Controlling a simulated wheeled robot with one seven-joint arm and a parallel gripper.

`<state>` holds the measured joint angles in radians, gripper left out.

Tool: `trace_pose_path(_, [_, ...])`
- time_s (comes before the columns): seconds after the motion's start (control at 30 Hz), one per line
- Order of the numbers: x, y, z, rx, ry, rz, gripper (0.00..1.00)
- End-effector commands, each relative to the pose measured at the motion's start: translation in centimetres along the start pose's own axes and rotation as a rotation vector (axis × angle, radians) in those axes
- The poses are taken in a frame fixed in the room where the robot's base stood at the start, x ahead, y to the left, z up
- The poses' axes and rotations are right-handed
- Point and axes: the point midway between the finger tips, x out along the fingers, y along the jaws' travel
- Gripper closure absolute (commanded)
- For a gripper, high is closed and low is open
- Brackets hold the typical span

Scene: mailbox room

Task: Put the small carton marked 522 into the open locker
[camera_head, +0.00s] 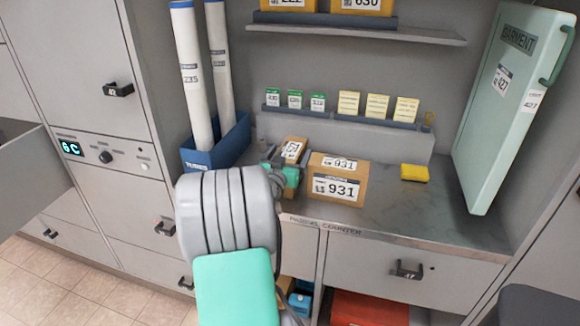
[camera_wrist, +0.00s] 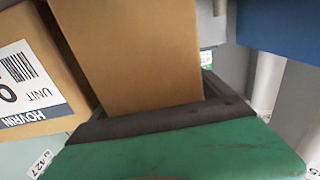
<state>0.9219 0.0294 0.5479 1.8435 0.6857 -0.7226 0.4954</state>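A small brown carton (camera_head: 294,150) stands left of the larger 931 carton on the counter. Its white label is small and seems to begin with 5; I cannot read it fully. My gripper (camera_head: 281,170) is at this carton, with green and dark parts against its near side. In the wrist view the carton (camera_wrist: 135,55) fills the upper middle, up against the dark pad of one green finger (camera_wrist: 190,140). The other finger is hidden, so the grip is unclear. At the left edge, an open grey door or drawer (camera_head: 28,185) juts out beside the 6C display; its inside is hidden.
The 931 carton (camera_head: 338,180) is close on the right. A blue bin (camera_head: 218,152) with tall tubes stands left. A yellow block (camera_head: 414,173) and a leaning green garment case (camera_head: 505,110) are farther right. The right counter (camera_head: 450,205) is mostly clear.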

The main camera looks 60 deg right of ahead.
Motion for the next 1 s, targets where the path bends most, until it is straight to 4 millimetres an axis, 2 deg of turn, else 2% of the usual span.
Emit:
trace_pose_path(0.07, [-0.01,0.01,0.01,0.000,0.000,0.000,0.17])
trace_pose_path(1.0, [-0.05,-0.01,0.01,0.000,-0.001,0.000,0.94])
